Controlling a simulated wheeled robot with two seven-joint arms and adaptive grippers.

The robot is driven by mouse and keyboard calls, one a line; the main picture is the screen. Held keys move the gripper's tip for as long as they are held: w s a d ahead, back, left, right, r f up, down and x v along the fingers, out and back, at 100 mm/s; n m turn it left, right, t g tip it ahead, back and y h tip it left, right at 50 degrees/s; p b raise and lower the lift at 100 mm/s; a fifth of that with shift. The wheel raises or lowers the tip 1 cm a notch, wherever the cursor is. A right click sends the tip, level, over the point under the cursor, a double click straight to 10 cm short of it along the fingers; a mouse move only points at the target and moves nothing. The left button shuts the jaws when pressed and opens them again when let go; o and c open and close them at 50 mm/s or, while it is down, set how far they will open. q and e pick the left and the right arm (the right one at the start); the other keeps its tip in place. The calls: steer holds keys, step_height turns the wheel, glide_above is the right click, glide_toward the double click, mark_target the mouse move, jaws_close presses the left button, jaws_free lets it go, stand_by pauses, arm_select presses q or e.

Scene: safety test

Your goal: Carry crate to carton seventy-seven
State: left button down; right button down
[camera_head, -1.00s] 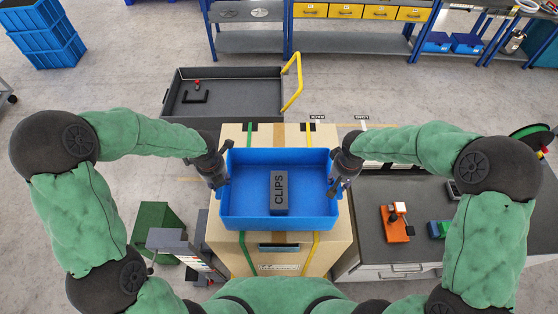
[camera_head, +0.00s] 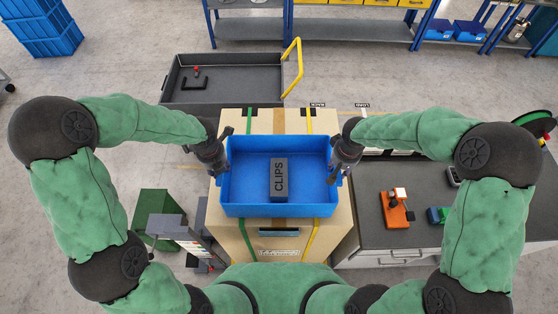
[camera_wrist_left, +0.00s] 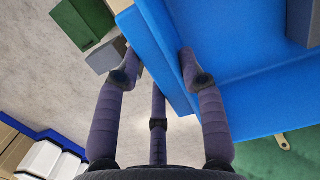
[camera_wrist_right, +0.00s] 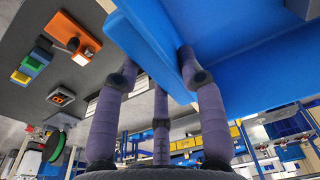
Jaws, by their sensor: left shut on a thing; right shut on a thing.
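A blue crate (camera_head: 237,210) is held level between my two grippers, above a large cardboard carton (camera_head: 335,240) with green and yellow straps. A dark grey block marked CLIPS (camera_head: 279,180) lies in the crate. My left gripper (camera_head: 222,172) is shut on the crate's left wall; the left wrist view shows its fingers (camera_wrist_left: 158,68) on either side of the blue rim. My right gripper (camera_head: 338,174) is shut on the right wall, and its fingers (camera_wrist_right: 160,68) straddle the rim in the right wrist view. A number on the carton is not readable.
A dark grey cart (camera_head: 240,82) with a yellow handle stands beyond the carton. A grey-topped workbench (camera_head: 375,215) with an orange device (camera_head: 396,212) is at right. A green bin (camera_head: 156,215) is at left. Open floor lies at far left.

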arm_select(q)
steer(key=shift+w+f+b, duration=0.1)
steer(key=shift+f+b, duration=0.2)
steer(key=shift+f, duration=0.2)
arm_select(e)
steer(key=shift+w+f, duration=0.15)
steer(key=shift+f, duration=0.35)
arm_select(q)
steer(key=shift+f+b, duration=0.5)
steer(key=shift+b, duration=0.05)
arm_select(e)
steer(key=shift+f, duration=0.5)
arm_select(q)
steer(key=shift+f+b, duration=0.75)
arm_select(e)
steer(key=shift+f, duration=0.75)
arm_select(q)
steer(key=c, duration=1.1)
jaws_free()
arm_select(e)
steer(key=c, duration=1.1)
jaws_free()
arm_select(q)
steer(key=o, duration=0.3)
arm_select(e)
steer(key=o, duration=0.3)
arm_select(q)
steer(key=shift+o, duration=0.2)
arm_select(e)
steer(key=shift+o, duration=0.2)
